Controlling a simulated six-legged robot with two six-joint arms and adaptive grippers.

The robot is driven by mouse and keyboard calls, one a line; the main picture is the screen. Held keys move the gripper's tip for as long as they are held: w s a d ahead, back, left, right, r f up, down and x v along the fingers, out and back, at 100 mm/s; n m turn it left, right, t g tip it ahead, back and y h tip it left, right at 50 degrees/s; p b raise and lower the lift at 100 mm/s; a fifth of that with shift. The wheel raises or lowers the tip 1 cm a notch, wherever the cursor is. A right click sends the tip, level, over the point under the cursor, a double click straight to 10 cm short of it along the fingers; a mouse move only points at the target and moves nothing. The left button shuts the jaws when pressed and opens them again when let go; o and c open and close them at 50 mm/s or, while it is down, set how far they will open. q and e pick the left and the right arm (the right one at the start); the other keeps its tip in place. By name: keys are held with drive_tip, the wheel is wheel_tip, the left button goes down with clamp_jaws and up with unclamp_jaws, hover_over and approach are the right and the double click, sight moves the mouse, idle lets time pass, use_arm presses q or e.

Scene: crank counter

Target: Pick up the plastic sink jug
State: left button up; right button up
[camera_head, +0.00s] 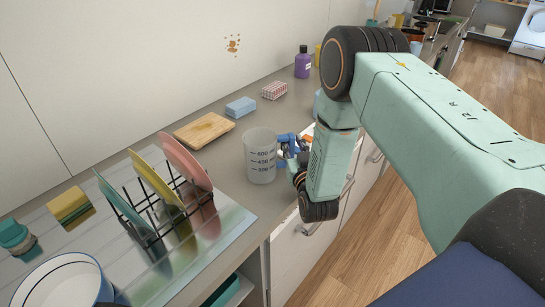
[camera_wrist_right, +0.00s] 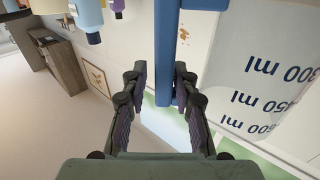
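The plastic sink jug (camera_head: 260,157) is a clear measuring jug with dark scale marks. It stands upright on the grey counter beside the dish rack. In the right wrist view its marked wall (camera_wrist_right: 265,75) fills the right side, and its blue handle (camera_wrist_right: 164,45) runs down from the top. My right gripper (camera_head: 294,149) is at the handle side of the jug. In the wrist view the right gripper (camera_wrist_right: 160,75) has its fingers apart, with the blue handle between them, closer to the right finger. A gap shows at the left finger. My left gripper is not in view.
A dish rack (camera_head: 152,205) with several coloured plates stands left of the jug. Behind are a wooden board (camera_head: 203,130), a blue sponge (camera_head: 240,107), a red-and-white box (camera_head: 273,90) and a purple bottle (camera_head: 302,63). A blue-rimmed pot (camera_head: 60,285) is at front left.

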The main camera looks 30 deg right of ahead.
drive_tip(key=shift+a+r, duration=0.15)
drive_tip(key=shift+a, duration=0.15)
drive_tip(key=shift+c, duration=0.5)
drive_tip(key=shift+d, duration=0.25)
clamp_jaws()
drive_tip(key=shift+a, duration=0.2)
drive_tip(key=shift+w+d, duration=0.1)
drive_tip(key=shift+d, duration=0.05)
